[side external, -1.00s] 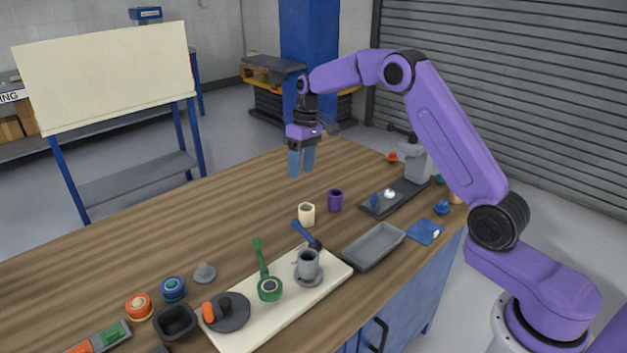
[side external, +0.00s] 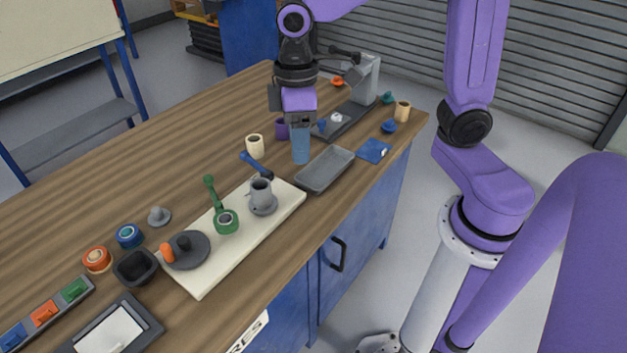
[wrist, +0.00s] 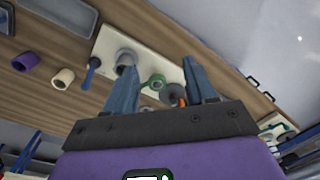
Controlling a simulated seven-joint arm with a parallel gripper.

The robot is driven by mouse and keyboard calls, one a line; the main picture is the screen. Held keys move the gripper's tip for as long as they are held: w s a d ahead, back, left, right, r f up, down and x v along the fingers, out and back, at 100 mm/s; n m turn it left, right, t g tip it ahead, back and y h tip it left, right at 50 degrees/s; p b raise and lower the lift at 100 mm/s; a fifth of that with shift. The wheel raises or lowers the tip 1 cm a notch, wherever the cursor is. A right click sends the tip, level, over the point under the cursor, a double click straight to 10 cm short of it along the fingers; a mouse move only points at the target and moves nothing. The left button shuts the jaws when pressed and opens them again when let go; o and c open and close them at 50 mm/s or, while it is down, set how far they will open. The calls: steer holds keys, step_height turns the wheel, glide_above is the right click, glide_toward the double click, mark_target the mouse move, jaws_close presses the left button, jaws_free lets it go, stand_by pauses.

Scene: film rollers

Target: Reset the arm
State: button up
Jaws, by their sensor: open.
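My gripper (side external: 300,148) hangs above the wooden table, in front of the purple cup (side external: 282,128) and near the grey tray (side external: 326,170). Its blue fingers overlap in the side view. In the wrist view my gripper (wrist: 162,78) has its two fingers spread wide apart with nothing held between them. The table lies beyond the fingertips there, with the grey mug (wrist: 127,58) and green-handled tool (wrist: 157,83) in sight.
A cream board (side external: 210,277) carries a grey mug (side external: 261,192), a green-handled tool (side external: 226,221) and a dark disc (side external: 186,251). A cream cup (side external: 255,147) stands behind it. A grey machine (side external: 366,80) stands at the far right. The table's left middle is clear.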

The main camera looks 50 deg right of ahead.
steer(key=s+d+f+n, duration=0.1)
steer(key=s+d+n, duration=0.1)
steer(key=s, duration=0.6)
steer(key=s+d+f+n, duration=0.1)
steer(key=s+d, duration=0.3)
steer(key=s, duration=0.4)
steer(key=shift+s+n+t, duration=0.2)
steer(key=shift+n+t, duration=0.1)
steer(key=shift+n, duration=0.1)
